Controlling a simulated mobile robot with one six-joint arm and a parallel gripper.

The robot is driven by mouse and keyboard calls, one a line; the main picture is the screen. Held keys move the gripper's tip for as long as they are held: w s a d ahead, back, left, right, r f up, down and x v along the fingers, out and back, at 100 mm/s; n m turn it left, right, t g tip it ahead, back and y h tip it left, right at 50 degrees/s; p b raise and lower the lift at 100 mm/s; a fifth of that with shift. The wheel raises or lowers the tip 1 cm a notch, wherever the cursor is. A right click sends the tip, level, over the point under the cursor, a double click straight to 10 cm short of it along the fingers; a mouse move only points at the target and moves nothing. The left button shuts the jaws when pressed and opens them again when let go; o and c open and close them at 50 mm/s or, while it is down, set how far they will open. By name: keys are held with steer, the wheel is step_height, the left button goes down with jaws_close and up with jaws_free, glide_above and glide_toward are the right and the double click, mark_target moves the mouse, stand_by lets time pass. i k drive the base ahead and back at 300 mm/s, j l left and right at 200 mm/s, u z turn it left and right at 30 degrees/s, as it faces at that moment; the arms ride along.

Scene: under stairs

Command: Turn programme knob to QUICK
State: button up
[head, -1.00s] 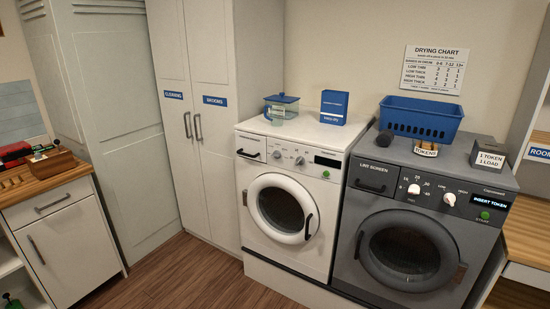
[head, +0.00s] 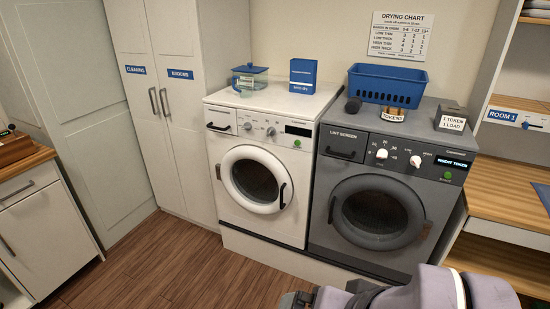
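The white washing machine (head: 262,166) stands left of centre in the head view, its round door shut. Its panel has two small grey knobs, the left one (head: 247,126) and the right one (head: 270,131), beside a dark display (head: 298,131). The knob labels are too small to read, so I cannot tell which is the programme knob or where it points. The grey dryer (head: 375,190) beside it has two white knobs and a display reading "INSERT TOKEN". Part of my arm shows at the bottom right, well short of the machines. I cannot make out my gripper's fingertips.
A blue basket (head: 386,85), a tokens holder (head: 393,114) and a token box (head: 452,119) sit on the dryer. A blue box (head: 303,75) and a blue-lidded container (head: 249,78) sit on the washer. Wooden shelving (head: 510,187) stands right. The floor (head: 165,262) before the washer is clear.

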mark_target(246, 126)
steer(key=i+j, duration=0.35)
steer(key=i+j+z, duration=0.15)
steer(key=i+j, duration=0.15)
steer(key=j, duration=0.15)
steer(key=i+j, duration=0.3)
steer(key=j, duration=0.15)
steer(key=i+j+z, duration=0.15)
steer(key=i+j, duration=0.45)
steer(key=j, duration=0.3)
steer(key=i+j+z, duration=0.1)
steer(key=i+j, duration=0.15)
steer(key=j, duration=0.2)
steer(key=i+j+z, duration=0.1)
steer(key=i+j, duration=0.2)
steer(key=j, duration=0.2)
steer(key=i+j, duration=0.25)
steer(key=j, duration=0.25)
steer(key=z, duration=0.05)
